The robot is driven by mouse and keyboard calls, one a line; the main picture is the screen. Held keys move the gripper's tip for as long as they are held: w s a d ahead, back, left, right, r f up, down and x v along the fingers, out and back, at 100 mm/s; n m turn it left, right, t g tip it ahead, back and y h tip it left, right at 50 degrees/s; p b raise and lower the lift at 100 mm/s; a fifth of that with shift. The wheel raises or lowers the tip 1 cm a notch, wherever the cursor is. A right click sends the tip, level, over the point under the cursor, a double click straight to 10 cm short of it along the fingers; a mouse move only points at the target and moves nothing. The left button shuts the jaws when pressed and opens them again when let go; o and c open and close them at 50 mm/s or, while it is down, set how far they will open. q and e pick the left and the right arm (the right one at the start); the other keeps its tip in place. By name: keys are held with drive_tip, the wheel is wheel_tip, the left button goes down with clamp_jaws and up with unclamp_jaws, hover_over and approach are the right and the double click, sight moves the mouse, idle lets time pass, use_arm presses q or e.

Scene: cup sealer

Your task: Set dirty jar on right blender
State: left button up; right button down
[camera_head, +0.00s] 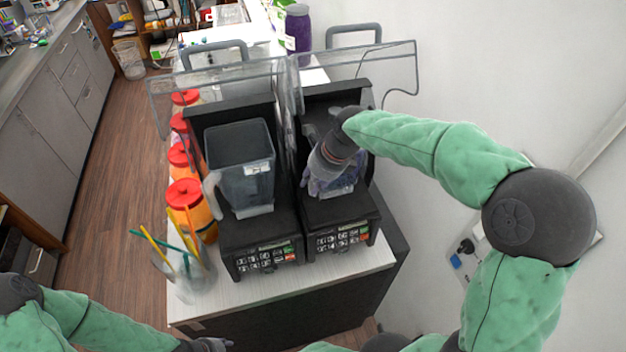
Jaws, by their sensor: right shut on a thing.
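The right blender (345,215) is a black base with a keypad on its front, and its clear cover (395,68) stands raised. The dirty jar (346,184), clear with purple residue, is at the right blender, mostly hidden behind my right gripper (314,186). That gripper reaches down over the blender and is shut on the jar. The jar looks roughly upright; I cannot tell whether it is fully seated on the base. My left gripper (212,345) shows only partly at the bottom edge, away from the blenders, and its fingers are not clear.
The left blender (262,240) holds a clear, empty-looking jar (240,170). Red-lidded orange bottles (188,205) line the counter's left side, with a clear cup of straws (185,268) in front. A purple container (298,30) stands behind. The wall is close on the right.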

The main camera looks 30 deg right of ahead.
drive_tip(key=shift+w, duration=0.1)
idle(0.8)
drive_tip(key=c, duration=1)
unclamp_jaws()
drive_tip(key=shift+o, duration=0.2)
drive_tip(key=shift+f, duration=0.15)
drive_tip(key=shift+s+a+f, duration=0.1)
drive_tip(key=shift+s+f, duration=0.1)
drive_tip(key=v, duration=1.2)
drive_tip(key=shift+r, duration=0.15)
